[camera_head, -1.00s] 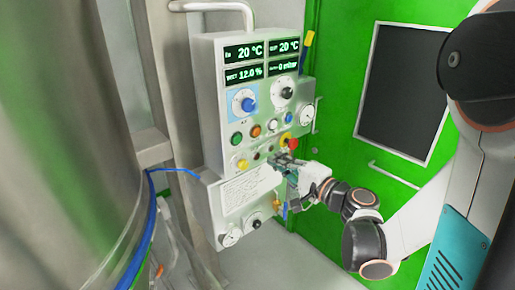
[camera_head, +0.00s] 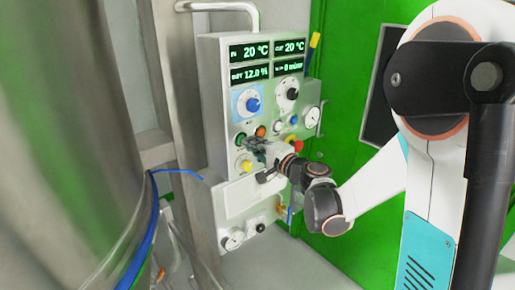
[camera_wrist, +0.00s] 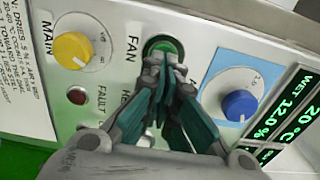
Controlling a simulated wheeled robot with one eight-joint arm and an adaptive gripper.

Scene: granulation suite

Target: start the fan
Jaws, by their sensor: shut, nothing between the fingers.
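The control panel (camera_head: 215,110) stands upright in the middle of the head view. Its green FAN button (camera_wrist: 158,45) shows in the wrist view, right of the FAN label, with its lower part hidden behind my fingertips. It also shows in the head view (camera_head: 240,138). My gripper (camera_wrist: 168,62) is shut and empty, its fingertips over the lower edge of the button. I cannot tell whether they touch it. In the head view my gripper (camera_head: 250,145) is just below and right of the green button.
A yellow MAIN knob (camera_wrist: 72,50) and a red FAULT lamp (camera_wrist: 77,96) lie left of the button, a blue knob (camera_wrist: 239,105) right. The orange button (camera_head: 260,131) and red knob (camera_head: 295,146) are close by. A large steel vessel (camera_head: 60,130) stands at left.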

